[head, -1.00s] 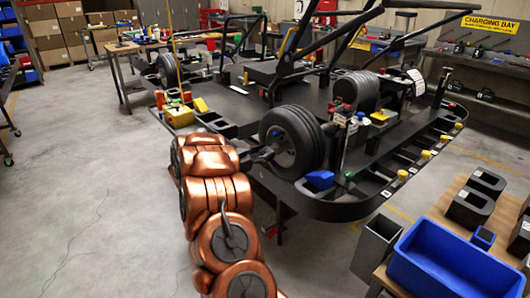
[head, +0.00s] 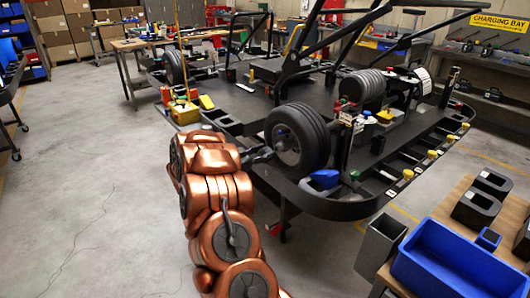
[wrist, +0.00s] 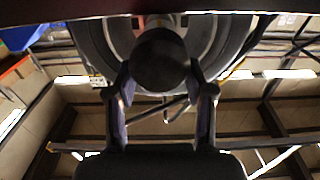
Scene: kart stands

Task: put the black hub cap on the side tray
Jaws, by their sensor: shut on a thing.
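My gripper (head: 262,155) is at the near front wheel (head: 298,137) of the kart, reaching its hub side from the left. In the wrist view my gripper (wrist: 160,88) has its two fingers on either side of a dark round hub cap (wrist: 160,60), shut on it. The cap is in front of the wheel's pale rim (wrist: 205,45); I cannot tell whether it touches the wheel. In the head view the cap is too small and hidden to make out. Black tray compartments (head: 228,124) run along the stand's left side; I cannot tell which is the side tray.
A yellow box (head: 185,113) stands at the stand's left end. A blue piece (head: 326,178) sits at the near corner. A blue bin (head: 455,262) is on a wooden table at the lower right. The floor to the left is clear.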

